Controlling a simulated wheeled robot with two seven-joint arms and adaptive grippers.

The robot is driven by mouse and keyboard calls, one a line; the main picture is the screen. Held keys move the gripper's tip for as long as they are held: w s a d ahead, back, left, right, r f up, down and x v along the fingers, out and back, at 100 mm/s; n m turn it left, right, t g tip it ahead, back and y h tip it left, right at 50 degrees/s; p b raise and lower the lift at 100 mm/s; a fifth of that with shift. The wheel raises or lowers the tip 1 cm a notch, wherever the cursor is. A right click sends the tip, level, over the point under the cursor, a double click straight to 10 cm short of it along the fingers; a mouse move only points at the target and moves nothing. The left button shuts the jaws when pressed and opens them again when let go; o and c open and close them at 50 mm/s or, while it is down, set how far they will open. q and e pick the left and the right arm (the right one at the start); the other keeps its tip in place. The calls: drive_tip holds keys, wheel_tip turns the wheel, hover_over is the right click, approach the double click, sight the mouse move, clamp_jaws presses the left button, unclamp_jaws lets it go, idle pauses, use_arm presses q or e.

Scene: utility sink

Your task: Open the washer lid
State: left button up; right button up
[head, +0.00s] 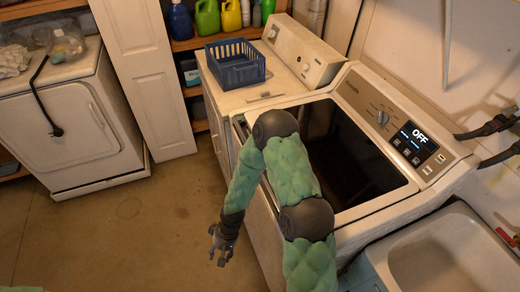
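The washer (382,214) stands right of centre, with a control panel, a knob and a display reading OFF. Its dark, glass-like lid (355,165) lies level with the white top and looks shut; my arm covers its left part and front edge. My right arm comes in from the bottom, crosses in front of the washer and bends down to the left. My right gripper (219,257) hangs over the floor, left of the washer's front and apart from it. It is small in view, looks open and holds nothing. My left gripper is not in view.
A blue basket (235,64) sits on the white machine (262,92) behind the washer. A sink (455,255) is at the lower right. Another white machine (70,125) stands at the left. Shelves (215,38) with bottles are at the back. The floor (130,225) between is clear.

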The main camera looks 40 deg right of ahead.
drive_tip(key=w+d+r+m+h+p, duration=0.1)
drive_tip(key=w+d+r+h+p, duration=0.15)
drive_tip(key=d+r+p, duration=0.5)
drive_tip(key=w+d+r+h+p, duration=0.15)
drive_tip(key=w+d+r, duration=0.25)
drive_tip(key=d+r, duration=0.75)
drive_tip(key=w+d+r+m+h+p, duration=0.1)
drive_tip(key=w+d+r+h+p, duration=0.25)
drive_tip(key=r, duration=1.15)
drive_tip(key=shift+g+y, duration=0.4)
drive_tip(key=shift+y, duration=0.45)
drive_tip(key=f, duration=0.3)
drive_tip(key=d+f+p, duration=0.1)
drive_tip(key=f, duration=0.3)
drive_tip(key=s+d+f, duration=0.1)
drive_tip(key=f, duration=0.2)
drive_tip(key=shift+d+f, duration=0.25)
drive_tip(key=shift+f, duration=0.05)
clamp_jaws()
